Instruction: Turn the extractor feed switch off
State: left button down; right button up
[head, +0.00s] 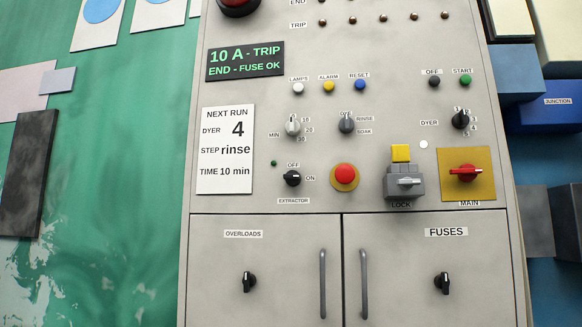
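The extractor feed switch (292,178) is a black rotary knob with a white pointer line on the grey panel, above the label EXTRACTOR (293,201). OFF is printed above the knob and ON to its right. Its pointer appears to be turned toward the right, on the ON side. A small dark green lamp (273,163) sits to its upper left. Neither of my grippers shows in the head view.
A red push button (344,174) on a yellow disc is right of the switch. Further right are the grey lock (404,182) and red main switch (467,173). Cabinet doors with vertical handles (323,284) are below. A white run card (226,150) is left.

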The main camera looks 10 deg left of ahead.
aim_at(293, 178)
jog(key=i+j, duration=0.6)
jog(key=i, duration=0.25)
